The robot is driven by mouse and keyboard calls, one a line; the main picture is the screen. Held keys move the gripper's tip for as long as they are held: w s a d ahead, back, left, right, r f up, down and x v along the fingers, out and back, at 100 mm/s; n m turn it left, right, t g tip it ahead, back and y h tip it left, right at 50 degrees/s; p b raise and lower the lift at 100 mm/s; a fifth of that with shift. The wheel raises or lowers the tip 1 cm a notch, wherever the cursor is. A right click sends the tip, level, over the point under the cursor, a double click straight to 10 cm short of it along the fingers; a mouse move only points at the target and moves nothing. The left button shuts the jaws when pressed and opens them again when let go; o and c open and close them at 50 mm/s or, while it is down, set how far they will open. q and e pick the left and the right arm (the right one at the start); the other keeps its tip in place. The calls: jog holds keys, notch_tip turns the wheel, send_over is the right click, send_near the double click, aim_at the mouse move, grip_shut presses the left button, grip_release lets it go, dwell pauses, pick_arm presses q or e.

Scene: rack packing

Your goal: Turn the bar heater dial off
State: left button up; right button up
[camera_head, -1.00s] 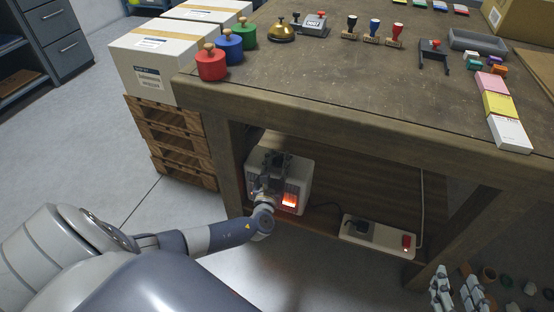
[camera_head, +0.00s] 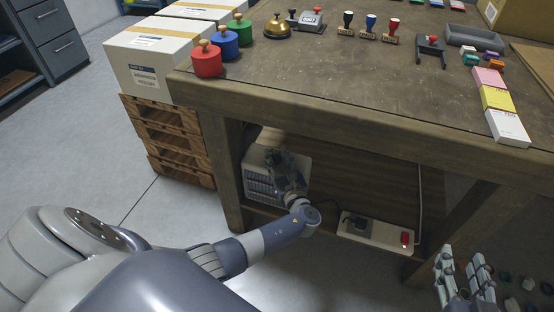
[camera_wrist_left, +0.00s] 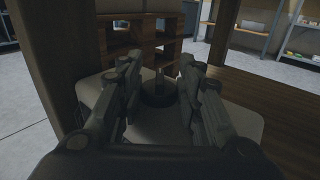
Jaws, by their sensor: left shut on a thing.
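The bar heater (camera_head: 258,185) is a pale box on the low shelf under the workbench. Its front grille is dark with no orange glow. My left gripper (camera_head: 283,160) is at the top of the heater and hides part of it. In the left wrist view the fingers (camera_wrist_left: 166,85) stand on both sides of a dark round dial (camera_wrist_left: 158,96) on the heater's pale top (camera_wrist_left: 232,122). They are shut on the dial, though the contact is too dark to see clearly. My right gripper (camera_head: 464,270) is at the lower right, empty, its fingers apart.
A power strip (camera_head: 349,236) with a red switch (camera_head: 404,238) lies right of the heater. The workbench (camera_head: 330,85) is overhead, its leg (camera_head: 224,170) just left of the heater. A wooden pallet stack (camera_head: 170,140) stands further left.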

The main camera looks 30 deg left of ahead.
dwell(0.3)
pick_arm(q)
jog(key=o, duration=1.1)
jog(key=shift+c, duration=0.2)
jog(key=v, duration=1.2)
jog(key=shift+s, duration=0.1)
